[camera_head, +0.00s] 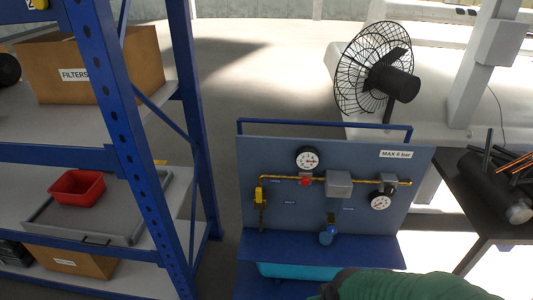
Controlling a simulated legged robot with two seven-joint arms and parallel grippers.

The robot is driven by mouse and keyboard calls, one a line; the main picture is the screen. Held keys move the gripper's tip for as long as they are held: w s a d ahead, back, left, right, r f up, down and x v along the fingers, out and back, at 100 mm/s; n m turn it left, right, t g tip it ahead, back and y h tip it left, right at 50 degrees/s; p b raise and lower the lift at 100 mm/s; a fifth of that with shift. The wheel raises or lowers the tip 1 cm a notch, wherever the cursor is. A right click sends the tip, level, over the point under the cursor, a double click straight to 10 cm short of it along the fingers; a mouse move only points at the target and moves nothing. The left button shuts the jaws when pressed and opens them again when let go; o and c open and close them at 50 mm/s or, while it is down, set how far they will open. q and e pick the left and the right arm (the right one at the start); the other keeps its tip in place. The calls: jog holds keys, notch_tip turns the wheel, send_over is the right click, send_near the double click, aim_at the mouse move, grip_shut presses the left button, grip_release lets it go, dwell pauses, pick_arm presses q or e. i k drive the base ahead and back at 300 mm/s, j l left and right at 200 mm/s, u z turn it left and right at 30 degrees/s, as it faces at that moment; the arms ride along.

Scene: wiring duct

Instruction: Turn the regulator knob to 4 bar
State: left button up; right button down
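A blue-grey panel (350,220) stands upright in the middle of the view, with a yellow pipe (362,181) running across it. A small red knob-like part (305,181) sits on the pipe under a round white gauge (307,160). A second gauge (380,202) is at the lower right. I cannot tell which part is the regulator knob, and the gauge readings are too small to make out. A label (396,154) reads "MAX 6 bar". Neither of my grippers is in view.
A blue shelf rack (125,130) stands on the left, holding a cardboard box (95,65) and a red bin (76,187). A fan (378,80) stands behind the panel. A dark table (478,215) is on the right. A green shape (410,287) covers the bottom edge.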

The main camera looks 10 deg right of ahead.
aim_at(390, 191)
jog(key=z, duration=1.3)
